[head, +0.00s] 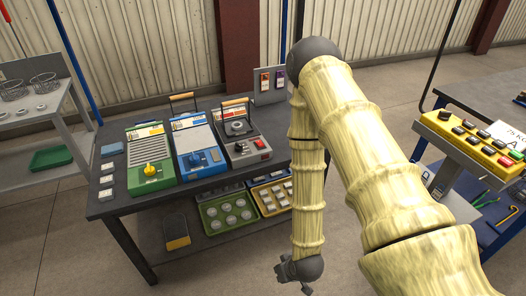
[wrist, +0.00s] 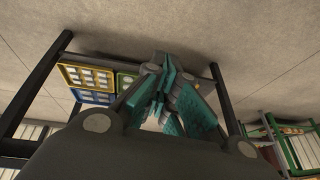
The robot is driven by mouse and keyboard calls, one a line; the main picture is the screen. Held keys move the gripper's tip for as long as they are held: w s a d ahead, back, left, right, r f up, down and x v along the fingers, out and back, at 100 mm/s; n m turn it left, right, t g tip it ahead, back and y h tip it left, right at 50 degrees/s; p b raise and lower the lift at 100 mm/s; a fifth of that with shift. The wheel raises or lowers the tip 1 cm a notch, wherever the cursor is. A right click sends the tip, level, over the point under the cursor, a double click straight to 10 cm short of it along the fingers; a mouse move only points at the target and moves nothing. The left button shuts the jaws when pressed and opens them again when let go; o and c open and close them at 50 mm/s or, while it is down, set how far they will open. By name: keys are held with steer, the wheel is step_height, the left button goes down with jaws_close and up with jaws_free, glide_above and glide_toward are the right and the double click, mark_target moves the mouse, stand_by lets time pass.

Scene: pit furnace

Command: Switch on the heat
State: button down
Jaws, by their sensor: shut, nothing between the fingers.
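Three units stand on the dark bench: a green one (head: 150,158) with a yellow knob, a blue one (head: 196,146) with a dial, and a grey one (head: 240,132) with a red switch (head: 262,143) at its front right. I cannot tell which control is for heat. My gripper (head: 297,284) hangs low in front of the bench, apart from all controls. In the wrist view its teal-padded fingers (wrist: 170,105) are shut and empty.
The bench (head: 112,207) has a lower shelf with a green tray (head: 207,213) and a yellow tray (head: 265,203); they also show in the wrist view. A rack (head: 30,119) stands left, a blue-framed table (head: 490,88) right.

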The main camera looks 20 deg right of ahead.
steer(key=w+d+r+t+b, duration=0.1)
steer(key=w+r+t+b, duration=0.15)
steer(key=w, duration=0.55)
steer(key=w+d+r+t+y+b, duration=0.1)
steer(key=w+t+b, duration=0.25)
steer(key=w, duration=0.45)
steer(key=w+d+r+t+b, duration=0.1)
steer(key=w+r+t+b, duration=0.15)
steer(key=w, duration=0.45)
steer(key=w+d+r+t+b, duration=0.3)
steer(key=w+d+r+b, duration=0.1)
steer(key=w+r, duration=0.2)
steer(key=w+d+r+t+h+b, duration=0.1)
steer(key=w+d+r+t+b, duration=0.3)
steer(key=r, duration=0.4)
steer(key=shift+w, duration=0.9)
steer(key=shift+r+t, duration=0.1)
steer(key=shift+t, duration=0.15)
steer(key=r, duration=0.2)
glide_above(264, 151)
steer(key=shift+f, duration=0.1)
steer(key=shift+w+f+b, duration=0.25)
steer(key=shift+f+b, duration=0.15)
steer(key=shift+f, duration=0.85)
steer(key=shift+s+f, duration=0.1)
steer(key=shift+f, duration=0.55)
